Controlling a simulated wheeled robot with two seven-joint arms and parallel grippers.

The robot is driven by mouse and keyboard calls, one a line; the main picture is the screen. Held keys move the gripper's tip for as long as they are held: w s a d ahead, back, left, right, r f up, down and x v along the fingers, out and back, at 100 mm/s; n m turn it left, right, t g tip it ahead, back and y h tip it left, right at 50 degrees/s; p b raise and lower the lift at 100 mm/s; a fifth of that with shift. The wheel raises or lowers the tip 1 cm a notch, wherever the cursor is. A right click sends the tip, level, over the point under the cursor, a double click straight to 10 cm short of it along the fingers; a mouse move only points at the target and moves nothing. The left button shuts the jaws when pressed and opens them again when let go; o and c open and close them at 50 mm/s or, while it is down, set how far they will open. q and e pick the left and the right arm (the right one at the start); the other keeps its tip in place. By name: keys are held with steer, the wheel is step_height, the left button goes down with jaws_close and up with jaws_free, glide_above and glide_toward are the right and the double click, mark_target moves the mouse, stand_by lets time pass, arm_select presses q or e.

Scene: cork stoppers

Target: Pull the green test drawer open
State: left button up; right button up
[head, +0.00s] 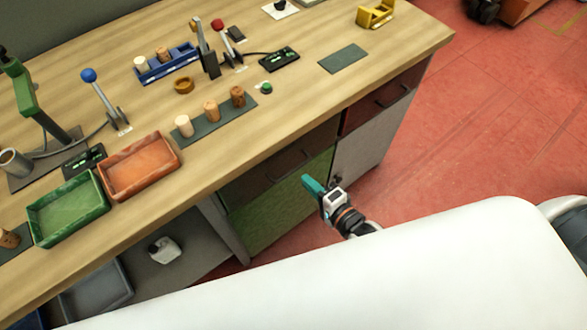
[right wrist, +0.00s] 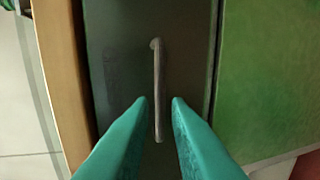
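Under the bench top, a dark drawer front (head: 262,180) with a thin bar handle (head: 290,165) sits above a green panel (head: 268,210). The drawer looks closed. In the right wrist view the dark front (right wrist: 115,60), its handle (right wrist: 158,85) and the green panel (right wrist: 270,80) show close up. My right gripper (head: 309,182) is in front of this cabinet. In the right wrist view its teal fingers (right wrist: 159,102) are open, one on each side of the handle's lower end. No contact with the handle is visible. My left gripper is not in view.
The wooden bench top (head: 220,150) holds corks, a green tray (head: 68,210), an orange tray (head: 140,166) and levers. A second drawer, dark red (head: 365,112), is at the right.

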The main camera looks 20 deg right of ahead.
mark_target(294, 169)
steer(key=x, duration=0.7)
jaws_close()
